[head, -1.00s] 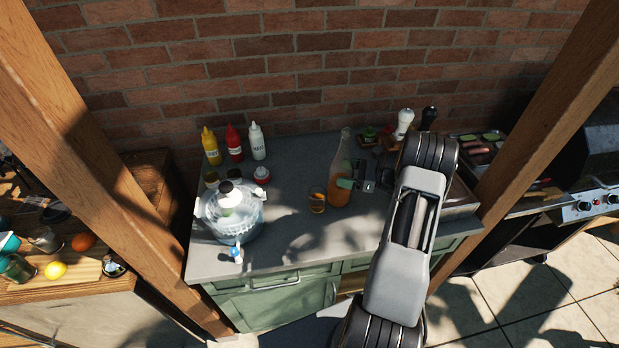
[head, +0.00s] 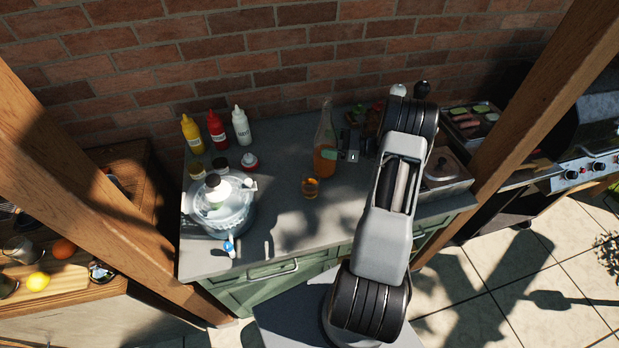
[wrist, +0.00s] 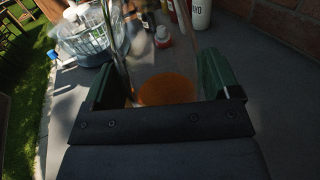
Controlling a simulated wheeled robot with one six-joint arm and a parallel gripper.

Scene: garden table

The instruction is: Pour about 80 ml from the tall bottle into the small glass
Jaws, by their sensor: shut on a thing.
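The tall bottle (head: 324,160) is clear glass with orange liquid in its lower part. It looks upright in the head view, just behind and right of the small glass. My gripper (head: 336,154) reaches it from the right and is shut on it. In the wrist view the bottle (wrist: 165,88) stands between the two green fingers of my gripper (wrist: 165,85). The small glass (head: 310,188) stands on the grey counter with some orange in it. Whether the bottle's base touches the counter is hard to tell.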

